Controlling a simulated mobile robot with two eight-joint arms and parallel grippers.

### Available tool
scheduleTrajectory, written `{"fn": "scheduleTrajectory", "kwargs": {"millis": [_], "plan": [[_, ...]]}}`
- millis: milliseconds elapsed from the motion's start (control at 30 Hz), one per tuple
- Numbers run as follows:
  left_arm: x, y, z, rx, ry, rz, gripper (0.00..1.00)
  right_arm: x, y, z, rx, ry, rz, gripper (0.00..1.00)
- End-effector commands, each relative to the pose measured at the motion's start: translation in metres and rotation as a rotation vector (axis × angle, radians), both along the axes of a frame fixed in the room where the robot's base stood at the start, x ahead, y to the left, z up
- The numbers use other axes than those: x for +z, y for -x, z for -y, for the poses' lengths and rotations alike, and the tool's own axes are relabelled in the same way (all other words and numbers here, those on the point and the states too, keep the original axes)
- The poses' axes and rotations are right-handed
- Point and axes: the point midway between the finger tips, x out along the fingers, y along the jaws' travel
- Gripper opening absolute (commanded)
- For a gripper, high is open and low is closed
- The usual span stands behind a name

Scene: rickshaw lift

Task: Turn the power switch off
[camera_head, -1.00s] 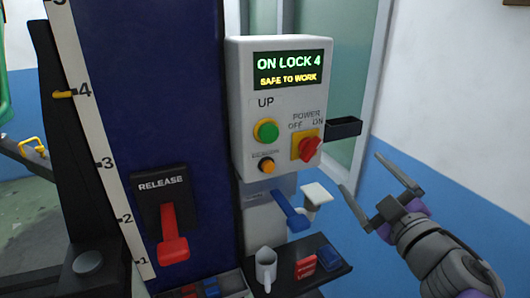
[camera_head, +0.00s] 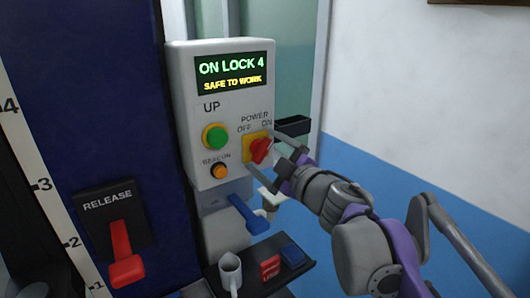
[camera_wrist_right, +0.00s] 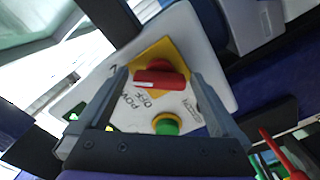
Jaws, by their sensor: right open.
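The power switch is a red rotary knob (camera_head: 261,151) on a yellow plate (camera_head: 248,147), low on the right of the white control box (camera_head: 180,120). Its handle tilts up to the right, toward the ON label. My right gripper (camera_head: 259,147) is open in front of the knob, one finger above it and one below in the head view. In the right wrist view the red knob (camera_wrist_right: 160,79) shows between the two spread fingers (camera_wrist_right: 155,77). I cannot tell whether either finger touches it. My left gripper is out of view.
A green button (camera_head: 214,136) and an orange beacon button (camera_head: 219,171) sit left of the switch. A black holder (camera_head: 293,126) juts out on the box's right. A red release lever (camera_head: 123,255) is at left.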

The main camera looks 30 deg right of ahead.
Motion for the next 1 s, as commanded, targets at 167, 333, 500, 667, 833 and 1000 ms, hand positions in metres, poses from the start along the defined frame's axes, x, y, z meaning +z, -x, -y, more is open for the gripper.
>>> {"fn": "scheduleTrajectory", "kwargs": {"millis": [167,333,500,667,833,1000], "plan": [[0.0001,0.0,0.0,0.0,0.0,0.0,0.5,-0.0003,-0.0033,0.0,-0.001,0.0,-0.001,1.0],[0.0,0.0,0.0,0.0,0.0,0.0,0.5,-0.0003,-0.003,0.0,-0.001,0.0,-0.001,0.95],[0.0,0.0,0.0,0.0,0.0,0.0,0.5,-0.0003,-0.0028,-0.0001,-0.001,0.0,-0.001,0.64],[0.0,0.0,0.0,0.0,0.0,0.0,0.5,-0.0003,-0.0027,0.0,-0.001,0.0,-0.001,0.35],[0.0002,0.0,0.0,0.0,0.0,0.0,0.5,-0.0002,-0.0027,0.0,-0.001,0.002,0.0,0.22],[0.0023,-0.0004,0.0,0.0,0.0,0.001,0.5,0.0002,-0.0027,0.0,0.0,0.026,0.002,0.22]]}}
